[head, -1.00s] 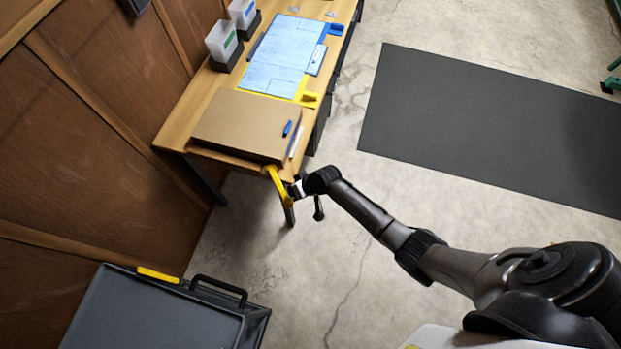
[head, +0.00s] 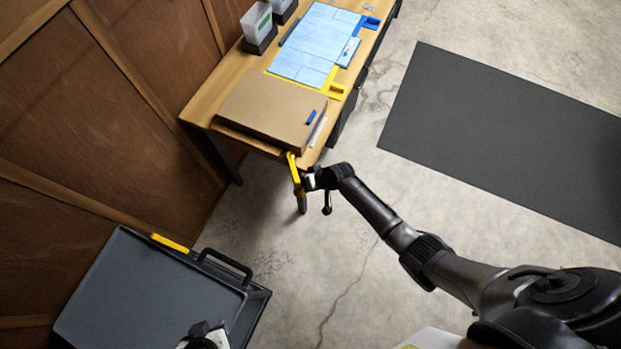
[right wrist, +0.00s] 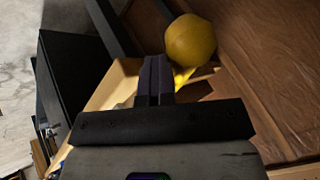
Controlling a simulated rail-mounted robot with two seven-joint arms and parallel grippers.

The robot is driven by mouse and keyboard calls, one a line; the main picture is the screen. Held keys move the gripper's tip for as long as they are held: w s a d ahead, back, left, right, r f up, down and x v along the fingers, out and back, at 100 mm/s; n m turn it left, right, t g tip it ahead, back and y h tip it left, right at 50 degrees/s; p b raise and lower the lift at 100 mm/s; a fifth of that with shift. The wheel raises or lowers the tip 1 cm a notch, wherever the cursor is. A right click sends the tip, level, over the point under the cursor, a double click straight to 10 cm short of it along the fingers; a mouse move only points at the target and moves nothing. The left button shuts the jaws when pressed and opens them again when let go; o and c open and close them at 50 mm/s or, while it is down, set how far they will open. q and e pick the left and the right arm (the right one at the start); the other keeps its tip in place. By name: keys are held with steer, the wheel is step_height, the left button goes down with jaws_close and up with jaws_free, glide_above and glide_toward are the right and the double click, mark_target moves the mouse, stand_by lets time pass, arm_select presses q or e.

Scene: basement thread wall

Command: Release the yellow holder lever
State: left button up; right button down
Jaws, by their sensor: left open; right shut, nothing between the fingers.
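A yellow lever (head: 294,168) sticks out from the near end of the wooden table, below the brown board. In the right wrist view a round yellow knob (right wrist: 190,40) stands close to my right gripper (right wrist: 156,70), with a bit of yellow below it. The right fingers are shut and empty; I cannot tell whether they touch the knob. In the head view my right gripper (head: 309,180) is beside the lever and partly hidden by its own wrist. My left gripper (head: 204,336) shows at the bottom edge, over the dark case, open and away from the lever.
The table (head: 205,100) holds a brown board (head: 270,105), blue sheets (head: 315,45), a yellow corner piece (head: 337,90) and white bins (head: 257,20). A dark grey case (head: 140,290) stands at lower left by the wooden wall. A black mat (head: 510,140) lies on open floor.

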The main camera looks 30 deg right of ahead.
arm_select(q)
steer(key=shift+s+d+r+p, duration=0.2)
steer(key=shift+s+r+p, duration=0.15)
steer(key=shift+r+p, duration=0.4)
arm_select(e)
steer(key=s+d+r, duration=0.5)
steer(key=d+r, duration=0.2)
steer(key=r, duration=0.1)
steer(key=shift+s+d, duration=0.3)
steer(key=shift+d, duration=0.05)
arm_select(q)
steer(key=shift+a, duration=0.15)
